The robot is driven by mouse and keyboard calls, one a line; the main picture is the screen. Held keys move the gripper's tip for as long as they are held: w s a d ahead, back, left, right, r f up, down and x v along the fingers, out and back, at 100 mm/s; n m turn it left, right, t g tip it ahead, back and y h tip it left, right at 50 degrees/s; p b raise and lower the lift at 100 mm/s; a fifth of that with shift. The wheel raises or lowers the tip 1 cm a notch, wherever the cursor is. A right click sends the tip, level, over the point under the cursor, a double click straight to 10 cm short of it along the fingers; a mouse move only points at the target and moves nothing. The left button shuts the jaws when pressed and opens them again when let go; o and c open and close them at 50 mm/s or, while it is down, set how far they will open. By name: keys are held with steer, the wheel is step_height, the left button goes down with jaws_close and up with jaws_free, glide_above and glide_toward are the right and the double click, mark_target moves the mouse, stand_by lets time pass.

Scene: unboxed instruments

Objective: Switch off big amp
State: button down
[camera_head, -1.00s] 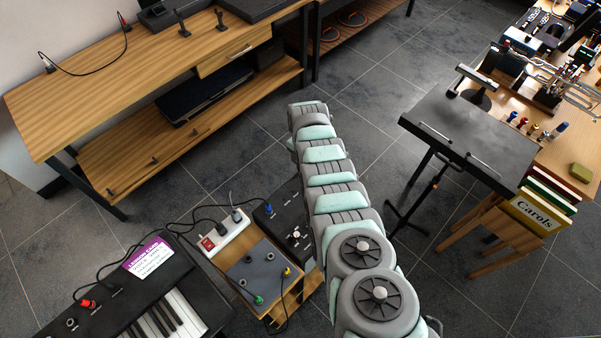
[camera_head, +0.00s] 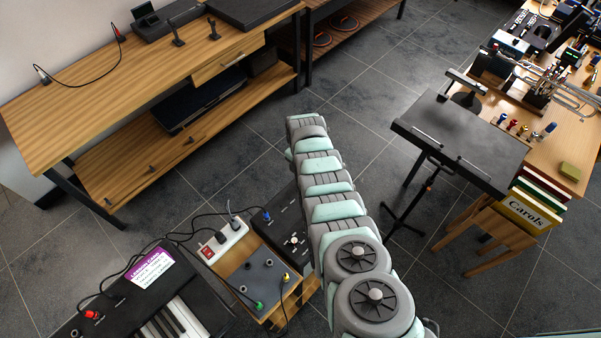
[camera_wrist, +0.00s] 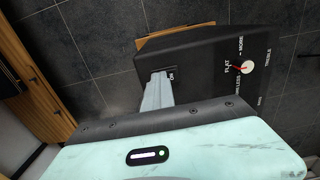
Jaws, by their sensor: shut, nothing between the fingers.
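A black amp (camera_head: 283,226) with knobs and a blue plug stands left of my arm in the head view, partly hidden by it. In the wrist view the black amp (camera_wrist: 205,58) shows a white knob with a red pointer and white lettering. A dark recess with an "ON" label is at its near left. My gripper (camera_wrist: 160,76) is shut and empty, with its tips at this recess. They cover most of it, so I cannot see the switch's position or whether the tips touch it. The gripper is hidden in the head view.
A white power strip (camera_head: 224,240) with a red switch and a grey box (camera_head: 258,279) with coloured plugs stand beside the amp. A keyboard (camera_head: 150,300) is at lower left. A black music stand (camera_head: 460,135) stands to the right. Cables run between the devices.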

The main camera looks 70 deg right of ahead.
steer(key=shift+s+a+f, duration=0.4)
steer(key=shift+s+f, duration=0.05)
steer(key=shift+s, duration=0.15)
steer(key=shift+s+a+r+p, duration=0.1)
steer(key=shift+s+r+p, duration=0.1)
steer(key=shift+r+p, duration=1)
steer(key=r, duration=0.1)
steer(key=w+r+p, duration=0.1)
steer(key=d+r, duration=0.1)
steer(key=shift+w+r, duration=0.35)
steer(key=shift+s+r+p, duration=0.1)
steer(key=shift+r+p, duration=0.2)
steer(key=shift+r, duration=0.05)
step_height(320, 180, up, 8)
steer(key=shift+w+b, duration=0.25)
steer(key=shift+b, duration=0.2)
